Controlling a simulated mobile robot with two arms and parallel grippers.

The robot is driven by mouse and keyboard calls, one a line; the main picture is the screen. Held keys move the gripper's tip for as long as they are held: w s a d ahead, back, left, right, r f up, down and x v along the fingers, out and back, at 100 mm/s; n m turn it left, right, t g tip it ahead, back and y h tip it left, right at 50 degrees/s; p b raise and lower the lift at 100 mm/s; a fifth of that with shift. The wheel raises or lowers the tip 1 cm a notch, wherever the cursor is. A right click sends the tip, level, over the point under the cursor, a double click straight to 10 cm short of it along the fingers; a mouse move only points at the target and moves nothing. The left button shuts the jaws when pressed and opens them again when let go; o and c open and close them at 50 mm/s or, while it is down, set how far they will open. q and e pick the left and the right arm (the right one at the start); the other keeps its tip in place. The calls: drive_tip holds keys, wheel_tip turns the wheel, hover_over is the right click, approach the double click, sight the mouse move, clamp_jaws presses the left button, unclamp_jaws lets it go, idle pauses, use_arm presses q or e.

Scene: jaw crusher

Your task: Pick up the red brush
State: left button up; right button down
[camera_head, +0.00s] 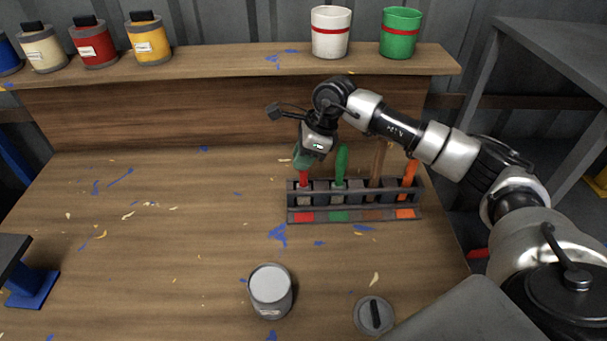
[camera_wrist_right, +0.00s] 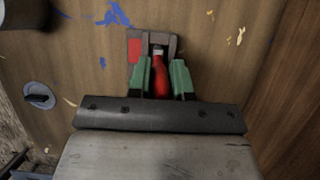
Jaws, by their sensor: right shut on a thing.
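The red brush (camera_head: 303,182) stands upright in the left slot of the dark brush rack (camera_head: 354,215), above a red label. My right gripper (camera_head: 303,158) is at the top of its handle. In the right wrist view the green fingers of my right gripper (camera_wrist_right: 165,80) are on either side of the red brush handle (camera_wrist_right: 160,75) and shut on it. The brush's lower end is still within the rack.
The rack also holds a green brush (camera_head: 341,165), a brown brush (camera_head: 377,160) and an orange brush (camera_head: 409,173). A grey can (camera_head: 270,290) and a round lid (camera_head: 374,315) are at the front. Paint pots line the shelf (camera_head: 230,62). The table's left middle is clear.

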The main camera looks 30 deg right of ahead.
wheel_tip(320, 180, up, 10)
drive_tip(key=shift+r+b, duration=0.1)
drive_tip(key=shift+b, duration=0.6)
idle(0.4)
